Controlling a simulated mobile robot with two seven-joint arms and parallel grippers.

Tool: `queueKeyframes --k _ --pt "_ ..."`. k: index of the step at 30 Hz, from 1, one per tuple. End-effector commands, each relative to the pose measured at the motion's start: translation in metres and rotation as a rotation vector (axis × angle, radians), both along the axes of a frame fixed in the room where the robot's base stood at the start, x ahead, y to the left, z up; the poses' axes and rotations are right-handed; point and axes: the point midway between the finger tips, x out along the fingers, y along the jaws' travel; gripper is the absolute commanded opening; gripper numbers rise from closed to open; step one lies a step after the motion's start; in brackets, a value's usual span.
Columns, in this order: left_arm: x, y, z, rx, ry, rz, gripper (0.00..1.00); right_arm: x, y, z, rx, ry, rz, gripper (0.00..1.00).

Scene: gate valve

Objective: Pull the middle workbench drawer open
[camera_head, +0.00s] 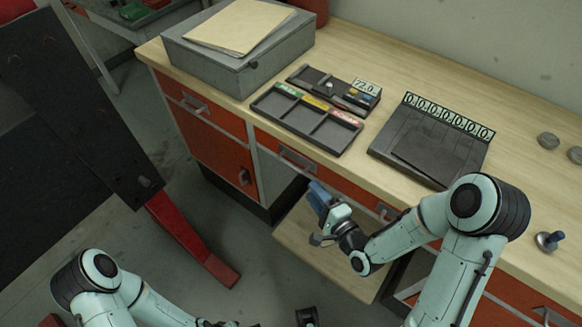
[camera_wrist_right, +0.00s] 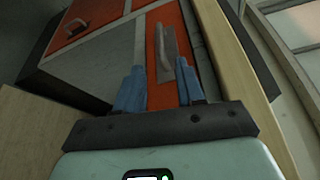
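The middle drawer (camera_head: 335,180) has an orange front under the wooden worktop and looks shut, flush with the bench. Its grey bar handle (camera_head: 298,158) shows up and left of my right gripper (camera_head: 319,196). The right gripper is in front of the drawer, with its blue fingers apart and nothing between them. In the right wrist view the handle (camera_wrist_right: 163,50) lies ahead, in line with the gap between the fingertips (camera_wrist_right: 158,85), apparently without contact.
On the worktop (camera_head: 400,65) are a grey box (camera_head: 235,50), a compartment tray (camera_head: 305,118) and a dark numbered case (camera_head: 430,142). An orange door (camera_head: 215,155) is left of the drawer. A pale board (camera_head: 325,255) is below my right gripper. A dark panel (camera_head: 70,120) stands left.

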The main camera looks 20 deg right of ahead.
Motion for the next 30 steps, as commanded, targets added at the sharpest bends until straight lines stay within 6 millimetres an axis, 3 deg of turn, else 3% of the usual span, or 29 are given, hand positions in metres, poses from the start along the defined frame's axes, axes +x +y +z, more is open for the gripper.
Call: queueKeyframes --k 1,14,24,30 --pt "-0.001 0.000 -0.013 0.001 -0.004 0.001 0.43 0.002 0.000 -0.006 -0.005 -0.003 0.000 0.38" --pt "0.011 0.001 -0.070 0.010 -0.053 0.014 0.43 0.020 0.007 -0.006 0.000 -0.003 -0.002 0.38" --pt "0.013 0.001 -0.067 0.011 -0.061 0.015 0.43 0.090 0.028 -0.008 0.005 0.001 -0.002 0.38" --pt "0.013 0.001 -0.068 0.011 -0.063 0.016 0.43 0.115 0.035 -0.010 0.003 0.001 -0.002 0.38"
